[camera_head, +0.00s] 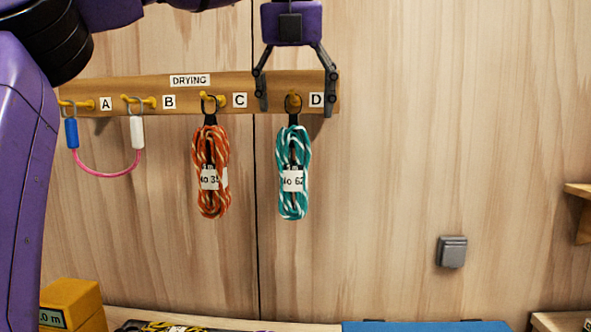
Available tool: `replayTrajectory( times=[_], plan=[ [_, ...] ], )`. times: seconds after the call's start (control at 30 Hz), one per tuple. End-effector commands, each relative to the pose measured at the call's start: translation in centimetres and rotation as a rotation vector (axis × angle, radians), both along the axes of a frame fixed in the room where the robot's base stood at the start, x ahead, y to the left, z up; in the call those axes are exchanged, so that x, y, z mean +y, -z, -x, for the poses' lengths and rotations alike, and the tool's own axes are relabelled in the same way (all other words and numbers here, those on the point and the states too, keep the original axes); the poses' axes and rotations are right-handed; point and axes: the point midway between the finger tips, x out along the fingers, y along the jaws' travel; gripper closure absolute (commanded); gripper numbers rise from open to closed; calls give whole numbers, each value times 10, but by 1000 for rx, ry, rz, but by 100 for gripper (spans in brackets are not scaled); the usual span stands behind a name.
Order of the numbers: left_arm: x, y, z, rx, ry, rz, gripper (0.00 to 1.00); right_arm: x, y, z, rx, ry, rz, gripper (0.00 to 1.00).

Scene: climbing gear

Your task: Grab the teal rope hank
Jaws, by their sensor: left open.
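The teal rope hank (293,158), with white flecks and a white paper band, hangs by a dark loop from the yellow peg under label D on the wooden drying rail (215,84). My left gripper (294,108) points down in front of the rail at peg D, directly above the hank. Its two dark fingers are spread, one to each side of the peg, and nothing is held between them. I cannot tell how far the fingers are from the rail in depth. My right gripper is not in view.
An orange rope hank (211,172) hangs on peg C, close to the left. A pink cord (104,172) with blue and white ends hangs between pegs A and B. A yellow box (72,303) stands lower left. The wall right of the rail is clear down to a grey switch (452,252).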

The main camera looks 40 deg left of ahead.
Motion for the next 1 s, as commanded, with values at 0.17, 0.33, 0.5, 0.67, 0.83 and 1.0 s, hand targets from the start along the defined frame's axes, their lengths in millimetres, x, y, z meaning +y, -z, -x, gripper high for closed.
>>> replayTrajectory(
  times=[0.17,0.33,0.5,0.67,0.83,1.0],
  plan=[
    [5,17,-5,2,1,1,22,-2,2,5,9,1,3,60],
    [9,36,-6,2,3,3,22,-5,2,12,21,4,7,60],
    [16,60,-10,1,1,2,22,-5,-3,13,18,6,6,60],
    [19,73,-14,1,0,1,22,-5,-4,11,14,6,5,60],
    [19,73,-15,0,0,0,22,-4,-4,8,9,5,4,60],
    [19,73,-14,0,0,0,38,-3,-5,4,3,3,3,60]
  ],
)
